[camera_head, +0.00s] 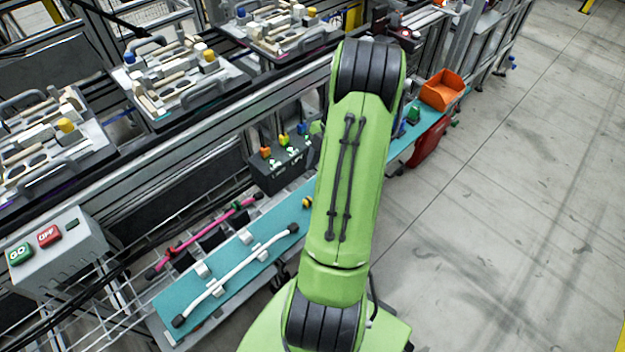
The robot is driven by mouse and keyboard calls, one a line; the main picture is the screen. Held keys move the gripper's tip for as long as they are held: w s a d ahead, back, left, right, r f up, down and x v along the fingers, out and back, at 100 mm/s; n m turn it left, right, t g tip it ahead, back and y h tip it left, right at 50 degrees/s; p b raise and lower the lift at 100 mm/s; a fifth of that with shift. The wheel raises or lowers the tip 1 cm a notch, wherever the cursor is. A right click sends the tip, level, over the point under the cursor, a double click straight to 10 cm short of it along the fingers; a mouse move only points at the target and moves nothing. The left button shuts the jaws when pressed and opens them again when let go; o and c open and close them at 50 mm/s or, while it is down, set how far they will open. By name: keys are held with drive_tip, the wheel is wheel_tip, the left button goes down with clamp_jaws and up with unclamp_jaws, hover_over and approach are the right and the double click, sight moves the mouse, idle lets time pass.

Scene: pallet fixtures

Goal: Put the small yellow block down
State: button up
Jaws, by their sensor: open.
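My green arm rises through the middle of the view, and its far end bends out of sight behind its own upper link. My gripper is hidden there, so I cannot see its jaws. A small yellow block (284,141) sits on a black holder (275,178), between an orange block (265,152) and a blue block (302,128). Another small yellow piece (307,202) shows at the teal board's edge, close beside my arm. I cannot tell which yellow piece the task means.
A teal board (180,292) carries a white bent tube (235,270). Pallet fixtures (175,75) with yellow-topped parts line the conveyor behind. A grey button box (85,250) stands at left. An orange bin (441,90) and a red bin (430,145) are at right. Open floor lies at right.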

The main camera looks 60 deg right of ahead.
drive_tip(key=w+a+r+m+h, duration=0.2)
drive_tip(key=w+a+r+m, duration=0.1)
drive_tip(key=a+r, duration=0.55)
drive_tip(key=w+a+r+m+h, duration=0.2)
drive_tip(key=w+a+r+m, duration=0.15)
drive_tip(key=a+r, duration=0.5)
drive_tip(key=s+a+r+m+t, duration=0.2)
drive_tip(key=s+a+m+t, duration=0.2)
drive_tip(key=s+a+m, duration=0.5)
drive_tip(key=s+a, duration=0.1)
drive_tip(key=a, duration=0.4)
drive_tip(key=shift+s+r+t, duration=0.3)
drive_tip(key=shift+s, duration=0.1)
wheel_tip(320, 180, up, 12)
drive_tip(key=p, duration=1.1)
drive_tip(key=shift+f+p, duration=0.25)
drive_tip(key=shift+p, duration=0.1)
